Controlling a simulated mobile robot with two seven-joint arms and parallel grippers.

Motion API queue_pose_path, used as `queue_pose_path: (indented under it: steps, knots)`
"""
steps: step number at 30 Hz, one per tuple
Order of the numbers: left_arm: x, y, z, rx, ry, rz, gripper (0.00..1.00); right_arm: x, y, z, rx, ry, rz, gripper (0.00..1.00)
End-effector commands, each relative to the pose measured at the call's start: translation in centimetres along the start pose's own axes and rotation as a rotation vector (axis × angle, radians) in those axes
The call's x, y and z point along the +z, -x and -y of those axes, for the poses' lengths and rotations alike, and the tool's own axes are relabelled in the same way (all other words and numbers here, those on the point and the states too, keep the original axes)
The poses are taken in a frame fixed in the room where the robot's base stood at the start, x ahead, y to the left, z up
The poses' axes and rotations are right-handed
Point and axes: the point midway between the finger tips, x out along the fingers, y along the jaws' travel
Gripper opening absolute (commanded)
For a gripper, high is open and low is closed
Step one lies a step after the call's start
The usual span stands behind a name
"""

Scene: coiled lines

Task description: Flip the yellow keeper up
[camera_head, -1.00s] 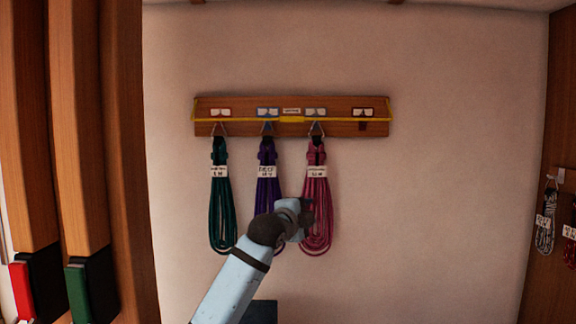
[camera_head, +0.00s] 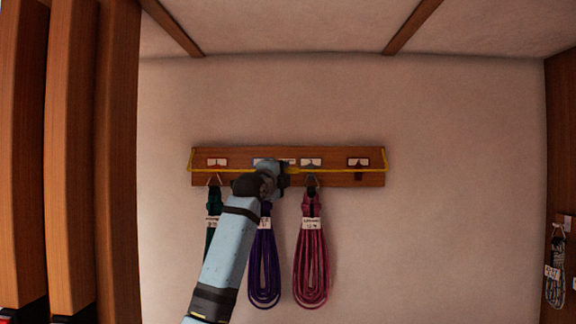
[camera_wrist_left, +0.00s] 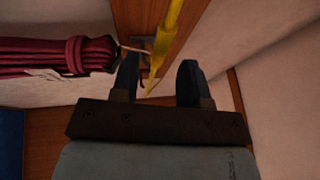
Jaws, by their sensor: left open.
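The yellow keeper (camera_head: 340,170) is a thin bar running across the front of a wooden board (camera_head: 330,180) on the wall, with ends bent up at the board's sides. My left gripper (camera_head: 283,176) is at the middle of the keeper and hides part of it. In the left wrist view the keeper (camera_wrist_left: 166,38) runs down into the gap between the two open dark fingers of my left gripper (camera_wrist_left: 158,82). I cannot tell whether a finger touches it. My right gripper is not in view.
Purple (camera_head: 264,270) and magenta (camera_head: 312,260) coiled lines hang below the board; my arm partly covers a dark green one (camera_head: 212,225). Wooden posts (camera_head: 70,160) stand at left. Another coil (camera_head: 555,270) hangs at far right. The wall right of the board is bare.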

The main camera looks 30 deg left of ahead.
Motion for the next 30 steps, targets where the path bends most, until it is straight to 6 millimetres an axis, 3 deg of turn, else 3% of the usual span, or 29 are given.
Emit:
queue_pose_path:
  steps: [3,7,19,25,30]
  knots:
    - [0.0,-2.1,0.3,0.002,0.002,-0.001,0.41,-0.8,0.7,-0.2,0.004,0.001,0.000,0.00]
    - [0.0,-3.5,0.2,0.001,0.001,0.000,0.41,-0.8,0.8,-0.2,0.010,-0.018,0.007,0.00]
    - [0.0,-4.2,-0.1,0.000,0.000,0.000,0.41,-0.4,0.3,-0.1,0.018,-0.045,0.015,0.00]
    - [0.0,-4.2,-0.1,0.000,0.000,0.000,0.00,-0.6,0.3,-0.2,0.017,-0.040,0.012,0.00]
    - [0.0,-4.2,-0.1,0.001,0.000,0.000,0.00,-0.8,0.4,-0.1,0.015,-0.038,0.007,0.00]
